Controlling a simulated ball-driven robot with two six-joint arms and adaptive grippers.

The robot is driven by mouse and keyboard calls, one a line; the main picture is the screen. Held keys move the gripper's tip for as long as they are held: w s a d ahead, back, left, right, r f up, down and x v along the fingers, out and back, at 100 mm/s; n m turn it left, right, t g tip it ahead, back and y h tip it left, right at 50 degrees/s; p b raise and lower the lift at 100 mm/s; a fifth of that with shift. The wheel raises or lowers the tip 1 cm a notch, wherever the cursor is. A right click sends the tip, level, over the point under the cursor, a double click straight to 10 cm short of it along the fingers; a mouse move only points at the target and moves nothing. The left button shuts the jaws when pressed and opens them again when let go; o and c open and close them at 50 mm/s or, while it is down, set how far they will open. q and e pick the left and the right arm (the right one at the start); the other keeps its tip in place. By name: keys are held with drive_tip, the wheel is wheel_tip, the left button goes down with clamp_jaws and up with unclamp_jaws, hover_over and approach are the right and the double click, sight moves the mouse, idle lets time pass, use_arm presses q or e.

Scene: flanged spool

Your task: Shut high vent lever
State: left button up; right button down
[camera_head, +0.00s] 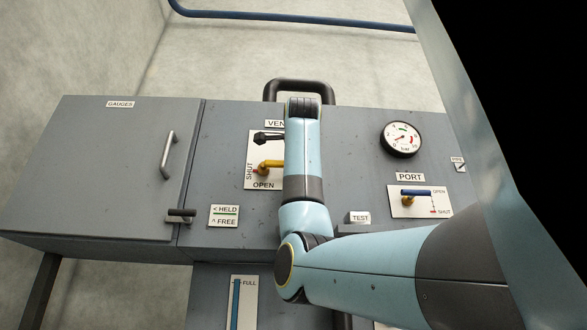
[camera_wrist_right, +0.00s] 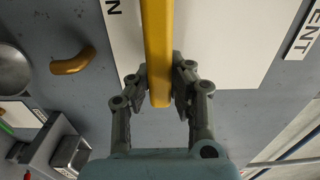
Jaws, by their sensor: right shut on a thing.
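The yellow vent lever (camera_head: 270,165) crosses its white plate (camera_head: 262,150), which is marked SHUT up the left side and OPEN along the bottom. In the head view it lies roughly level, its right end hidden by my right arm. In the right wrist view the yellow lever (camera_wrist_right: 157,40) runs down from the top edge, and my right gripper (camera_wrist_right: 160,78) is shut on it near its free end, one finger on each side. In the head view a dark part, seemingly the gripper, shows above the lever. My left gripper is out of view.
A PORT plate with a blue lever (camera_head: 415,192) and a round gauge (camera_head: 401,139) are right of my arm. A TEST box (camera_head: 359,218) sits low. A cabinet door handle (camera_head: 168,155) is at left. An orange handle (camera_wrist_right: 73,62) shows in the wrist view.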

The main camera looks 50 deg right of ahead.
drive_tip(key=shift+w+f, duration=0.1)
drive_tip(key=shift+f, duration=0.2)
drive_tip(key=c, duration=1.7)
unclamp_jaws()
drive_tip(key=o, duration=0.5)
drive_tip(key=shift+r, duration=0.15)
drive_tip(key=shift+o, duration=0.2)
drive_tip(key=shift+s+a, duration=0.15)
drive_tip(key=shift+s, duration=0.1)
drive_tip(key=v, duration=1.1)
drive_tip(key=shift+s+a, duration=0.2)
drive_tip(key=shift+a, duration=0.15)
